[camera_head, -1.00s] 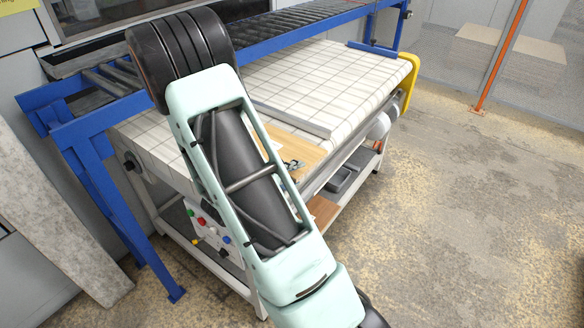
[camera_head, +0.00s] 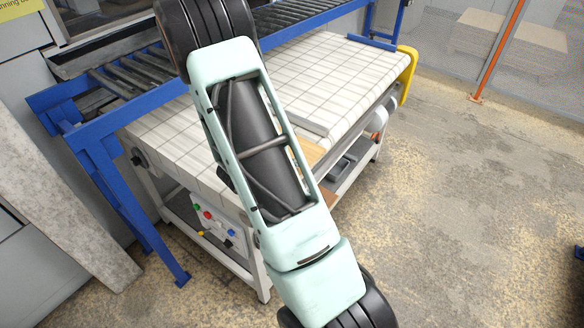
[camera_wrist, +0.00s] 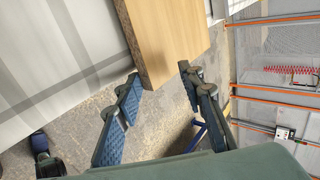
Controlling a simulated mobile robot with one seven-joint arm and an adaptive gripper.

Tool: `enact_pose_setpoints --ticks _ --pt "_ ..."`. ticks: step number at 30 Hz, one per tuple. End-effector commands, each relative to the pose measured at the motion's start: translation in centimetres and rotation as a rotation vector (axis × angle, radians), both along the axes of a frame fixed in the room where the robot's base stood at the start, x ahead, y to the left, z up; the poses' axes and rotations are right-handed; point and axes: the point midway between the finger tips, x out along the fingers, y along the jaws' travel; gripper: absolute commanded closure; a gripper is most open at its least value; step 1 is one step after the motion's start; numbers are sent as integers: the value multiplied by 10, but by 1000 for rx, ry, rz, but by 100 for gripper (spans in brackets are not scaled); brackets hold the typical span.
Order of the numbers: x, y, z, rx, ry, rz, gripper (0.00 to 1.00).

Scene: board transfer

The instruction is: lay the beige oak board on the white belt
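The beige oak board (camera_wrist: 165,35) reaches in from the top of the wrist view, with its near end close to my fingertips. In the head view only a small part of the board (camera_head: 313,153) shows beside my arm, at the front edge of the white belt (camera_head: 345,62). The belt also fills the left of the wrist view (camera_wrist: 50,50). My gripper (camera_wrist: 160,75) is open, its two blue-padded fingers apart on either side of the board's end. I cannot tell whether a fingertip touches it. My arm hides the gripper in the head view.
A pale slab (camera_head: 312,121) lies on the belt beside my arm. A blue-framed roller conveyor (camera_head: 290,22) runs behind the belt. A grey bin (camera_head: 345,167) sits below the belt. Open floor (camera_head: 450,190) lies to the right, before a mesh fence with orange posts (camera_head: 500,50).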

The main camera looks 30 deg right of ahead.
Motion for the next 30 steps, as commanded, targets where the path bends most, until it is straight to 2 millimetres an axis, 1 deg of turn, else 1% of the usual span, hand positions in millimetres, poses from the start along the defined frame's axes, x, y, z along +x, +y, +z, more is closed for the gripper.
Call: enact_pose_setpoints --ticks 1,8,10,13,18,24,30 --pt "0 -1 6 13 4 -2 65" --pt "0 0 7 115 39 -2 65" --pt "-1 0 4 156 56 -9 65" --pt "0 1 5 215 72 -3 65" --pt "-2 2 4 273 103 -8 65" --pt "-1 4 5 314 113 -2 65" --pt "-1 4 5 316 115 1 65"
